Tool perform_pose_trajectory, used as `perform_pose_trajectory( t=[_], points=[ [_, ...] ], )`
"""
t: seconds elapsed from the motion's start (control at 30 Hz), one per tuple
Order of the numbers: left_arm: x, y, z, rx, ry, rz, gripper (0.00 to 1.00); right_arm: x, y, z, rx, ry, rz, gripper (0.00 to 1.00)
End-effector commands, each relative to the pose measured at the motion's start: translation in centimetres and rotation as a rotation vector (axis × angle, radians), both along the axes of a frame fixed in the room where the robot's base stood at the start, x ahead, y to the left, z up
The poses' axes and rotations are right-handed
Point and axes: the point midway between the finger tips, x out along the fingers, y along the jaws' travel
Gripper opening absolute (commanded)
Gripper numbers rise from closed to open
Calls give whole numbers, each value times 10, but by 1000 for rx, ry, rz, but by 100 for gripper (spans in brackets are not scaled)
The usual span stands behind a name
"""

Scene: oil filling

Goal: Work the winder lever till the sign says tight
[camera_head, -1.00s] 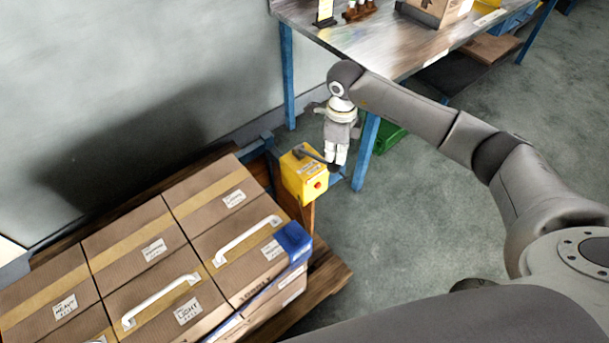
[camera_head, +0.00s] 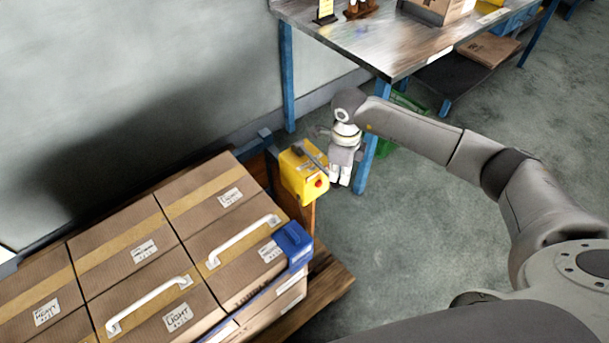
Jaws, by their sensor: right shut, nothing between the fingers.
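The yellow winder box (camera_head: 302,178) with a red button sits on a wooden post at the pallet's back right corner. Its dark lever (camera_head: 311,156) lies across the top, slanting down to the right. My right gripper (camera_head: 339,184) points down just right of the box, shut with nothing in it. Its fingers are close to the lever's end; I cannot tell if they touch it. No sign reading tight can be made out in this view. My left gripper is not in view.
Strapped cartons (camera_head: 214,238) with white handles fill the pallet (camera_head: 333,278) at the lower left. A blue corner piece (camera_head: 293,242) sits on the near carton. A workbench (camera_head: 395,62) with blue legs stands behind my right arm. Open floor lies to the right.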

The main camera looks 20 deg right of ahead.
Motion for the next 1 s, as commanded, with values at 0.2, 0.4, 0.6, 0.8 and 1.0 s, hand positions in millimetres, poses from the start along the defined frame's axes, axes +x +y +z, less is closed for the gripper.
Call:
perform_pose_trajectory(
  t=[0.2, 0.4, 0.6, 0.8, 1.0],
  points=[
    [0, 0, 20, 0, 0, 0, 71, 5, 1, 32, -1, -2, -1, 0],
    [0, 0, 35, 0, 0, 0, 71, 9, 3, 60, 0, -1, -1, 0],
    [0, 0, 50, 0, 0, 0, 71, 13, 4, 87, 0, -1, 0, 0],
    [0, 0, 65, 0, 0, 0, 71, 17, 6, 115, 0, -1, 0, 0],
    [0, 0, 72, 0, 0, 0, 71, 19, 7, 130, 0, -1, 0, 0]
  ],
)
